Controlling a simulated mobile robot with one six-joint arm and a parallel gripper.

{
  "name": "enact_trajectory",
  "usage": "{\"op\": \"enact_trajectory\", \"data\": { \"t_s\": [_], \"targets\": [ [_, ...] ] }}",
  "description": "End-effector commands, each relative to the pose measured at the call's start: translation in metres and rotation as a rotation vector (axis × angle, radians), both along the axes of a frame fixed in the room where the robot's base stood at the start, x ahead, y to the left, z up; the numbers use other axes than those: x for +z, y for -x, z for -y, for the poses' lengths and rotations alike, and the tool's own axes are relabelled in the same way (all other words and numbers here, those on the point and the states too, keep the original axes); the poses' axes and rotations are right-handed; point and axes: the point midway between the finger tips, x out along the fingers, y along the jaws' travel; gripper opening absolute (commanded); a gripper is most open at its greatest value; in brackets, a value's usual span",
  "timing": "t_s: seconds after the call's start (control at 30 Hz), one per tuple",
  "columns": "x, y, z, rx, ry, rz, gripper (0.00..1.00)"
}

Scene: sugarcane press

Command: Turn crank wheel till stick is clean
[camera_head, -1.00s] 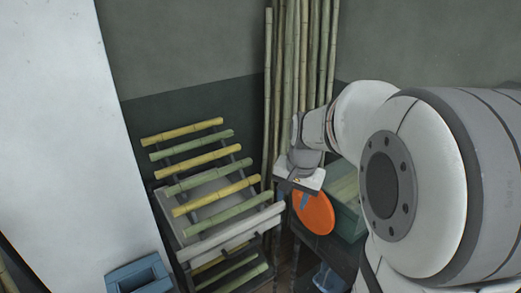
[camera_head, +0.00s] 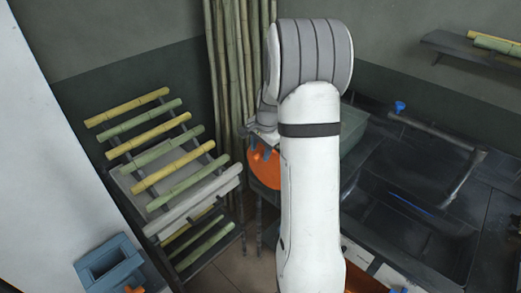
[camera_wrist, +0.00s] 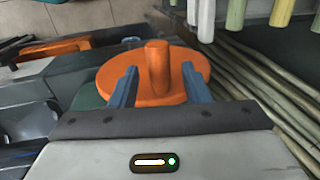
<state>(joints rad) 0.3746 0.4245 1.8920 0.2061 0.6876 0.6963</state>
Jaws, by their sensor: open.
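The orange crank wheel (camera_wrist: 112,82) is a round disc with an upright orange handle (camera_wrist: 157,68). In the wrist view the two blue fingers of my gripper (camera_wrist: 159,74) are apart, one on each side of the handle. I cannot tell whether either finger touches it. In the head view the wheel (camera_head: 263,172) is partly hidden behind my arm, just below my gripper. The green press body (camera_head: 355,134) shows behind my arm. I cannot make out a stick in the press.
A rack (camera_head: 113,172) with several yellow and green cane sticks stands at left. Tall canes (camera_head: 228,75) lean in the corner behind the wheel. A blue box (camera_head: 108,262) is at lower left. A dark counter with a sink (camera_head: 415,215) is at right.

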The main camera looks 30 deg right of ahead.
Motion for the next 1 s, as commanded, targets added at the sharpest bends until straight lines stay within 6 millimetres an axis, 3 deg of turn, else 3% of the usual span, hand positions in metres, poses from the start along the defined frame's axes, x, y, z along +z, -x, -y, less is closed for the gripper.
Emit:
{"op": "enact_trajectory", "data": {
  "t_s": [0.37,0.87,1.0],
  "targets": [
    [-0.0082,-0.0009,-0.0004,0.001,0.001,-0.001,0.43],
    [-0.0077,-0.0008,0.0003,0.0,0.001,0.0,0.02],
    [-0.0076,-0.0008,0.0004,0.0,0.001,0.0,0.0]
  ]
}}
